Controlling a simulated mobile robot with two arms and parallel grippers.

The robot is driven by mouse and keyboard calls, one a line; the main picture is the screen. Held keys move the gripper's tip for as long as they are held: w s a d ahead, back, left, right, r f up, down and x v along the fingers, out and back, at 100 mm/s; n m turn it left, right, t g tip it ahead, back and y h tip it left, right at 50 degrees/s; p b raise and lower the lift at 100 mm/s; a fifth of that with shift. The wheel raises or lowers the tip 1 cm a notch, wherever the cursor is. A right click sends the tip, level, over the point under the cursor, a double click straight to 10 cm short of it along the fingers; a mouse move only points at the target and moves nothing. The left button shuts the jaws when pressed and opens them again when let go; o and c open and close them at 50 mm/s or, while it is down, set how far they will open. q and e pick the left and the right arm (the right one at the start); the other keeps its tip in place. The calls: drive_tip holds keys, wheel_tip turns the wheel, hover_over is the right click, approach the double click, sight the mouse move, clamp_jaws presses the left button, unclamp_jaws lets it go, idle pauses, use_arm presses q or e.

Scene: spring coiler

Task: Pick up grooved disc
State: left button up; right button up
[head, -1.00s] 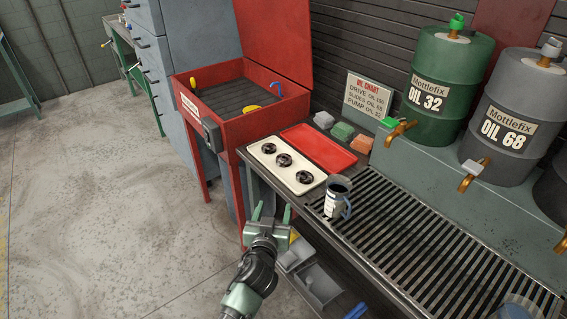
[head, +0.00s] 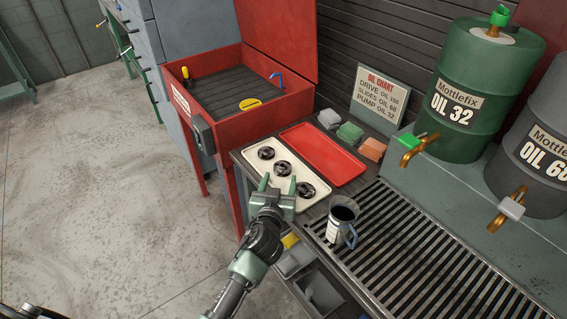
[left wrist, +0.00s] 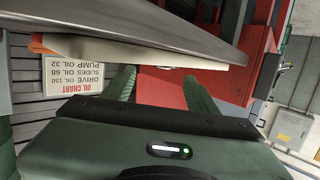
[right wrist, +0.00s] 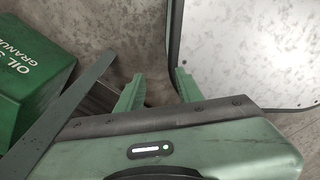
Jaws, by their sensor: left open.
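Three dark grooved discs lie in a row on a cream tray (head: 252,160): a far one (head: 266,153), a middle one (head: 282,168) and a near one (head: 306,190). My left gripper (head: 278,186) is open and empty at the tray's near-left edge, its fingers pointing toward the discs. In the left wrist view its fingers (left wrist: 162,88) are apart, and the dark bench edge crosses above them; no disc can be made out there. My right gripper (right wrist: 158,90) is open and empty, away from the bench, over the concrete floor.
A red tray (head: 322,153) lies behind the cream tray. A mug (head: 342,222) stands at its right, by the slatted grate (head: 400,250). A red wash basin (head: 220,125) stands at the left. A green box (right wrist: 35,70) is near my right gripper.

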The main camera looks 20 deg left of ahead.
sight(282, 169)
use_arm(q)
drive_tip(key=shift+x, duration=0.85)
drive_tip(key=x, duration=0.4)
drive_tip(key=shift+a+r, duration=0.1)
drive_tip(key=shift+a, duration=0.1)
drive_tip(key=shift+w, duration=0.4)
clamp_jaws()
use_arm(e)
drive_tip(key=shift+s+r, duration=0.25)
drive_tip(key=shift+s, duration=0.1)
